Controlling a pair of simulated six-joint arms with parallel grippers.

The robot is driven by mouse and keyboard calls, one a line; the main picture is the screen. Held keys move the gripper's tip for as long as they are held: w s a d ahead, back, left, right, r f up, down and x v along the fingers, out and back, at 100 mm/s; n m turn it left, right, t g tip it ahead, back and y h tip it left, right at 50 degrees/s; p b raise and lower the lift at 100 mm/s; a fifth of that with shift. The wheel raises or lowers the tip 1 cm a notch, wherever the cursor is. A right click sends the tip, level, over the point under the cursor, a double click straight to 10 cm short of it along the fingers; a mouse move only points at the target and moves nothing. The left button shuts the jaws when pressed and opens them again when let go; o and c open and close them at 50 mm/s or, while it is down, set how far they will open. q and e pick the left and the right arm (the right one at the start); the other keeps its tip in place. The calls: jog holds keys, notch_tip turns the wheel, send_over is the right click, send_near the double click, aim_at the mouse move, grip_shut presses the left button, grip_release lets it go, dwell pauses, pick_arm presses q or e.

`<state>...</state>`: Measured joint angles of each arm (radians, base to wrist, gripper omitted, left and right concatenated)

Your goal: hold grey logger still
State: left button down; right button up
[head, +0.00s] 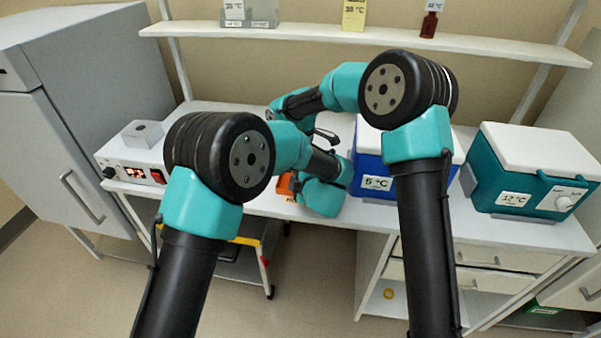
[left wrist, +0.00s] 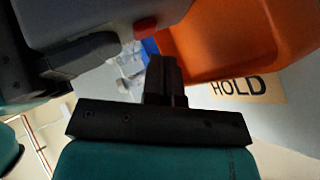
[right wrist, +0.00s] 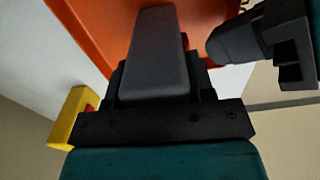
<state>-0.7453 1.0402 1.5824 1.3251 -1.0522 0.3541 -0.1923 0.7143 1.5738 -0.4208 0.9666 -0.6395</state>
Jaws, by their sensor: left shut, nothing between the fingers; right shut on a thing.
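The grey logger (right wrist: 158,50) is held in my right gripper (right wrist: 160,85), which is shut on it, over an orange tray (right wrist: 100,25). In the left wrist view, the logger (left wrist: 100,18) is at the upper left, with a small red part at its edge. My left gripper (left wrist: 167,78) is shut and empty, its fingertips close below the logger; I cannot tell whether they touch it. It also shows at the upper right of the right wrist view. In the head view my arms hide the logger and most of the tray (head: 284,184).
A "HOLD" label (left wrist: 238,88) lies beside the tray. A yellow block (right wrist: 72,118) with a red part stands nearby. On the bench are a blue 5 °C box (head: 376,170), a teal 12 °C box (head: 530,190) and a white device with a red display (head: 130,165). A shelf (head: 350,38) runs above.

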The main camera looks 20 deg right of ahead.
pick_arm(q)
jog(key=shift+s, duration=0.1)
jog(key=shift+s+a, duration=0.4)
jog(key=shift+s, duration=0.3)
jog(key=shift+s+a, duration=0.4)
jog(key=shift+s, duration=0.35)
jog(key=shift+s+a, duration=0.4)
jog(key=shift+s, duration=0.3)
pick_arm(e)
jog(key=o, duration=1)
jog(key=shift+o, duration=0.2)
notch_tip(320, 180, up, 12)
